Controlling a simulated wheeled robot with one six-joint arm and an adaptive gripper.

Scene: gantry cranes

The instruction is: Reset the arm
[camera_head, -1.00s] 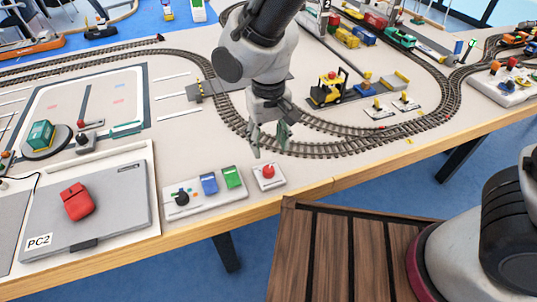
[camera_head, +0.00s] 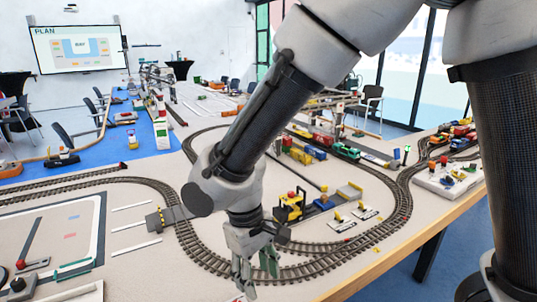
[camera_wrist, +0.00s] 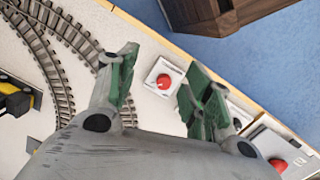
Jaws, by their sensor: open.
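My arm reaches down over the table from the top of the head view. My gripper (camera_head: 257,272) hangs with its green-padded fingers spread, over the near left part of the toy railway track (camera_head: 205,252). In the wrist view my gripper (camera_wrist: 158,72) is open, and nothing is held between the fingers. A white box with a red button (camera_wrist: 165,80) shows on the table beyond the gap between the fingers, apart from them.
A yellow forklift (camera_head: 289,207) stands inside the track loop, near my gripper. Colourful train cars (camera_head: 325,140) and a white control board (camera_head: 448,178) lie farther right. A wall screen (camera_head: 78,49) is at the back. The table's wooden edge (camera_head: 400,235) runs along the right.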

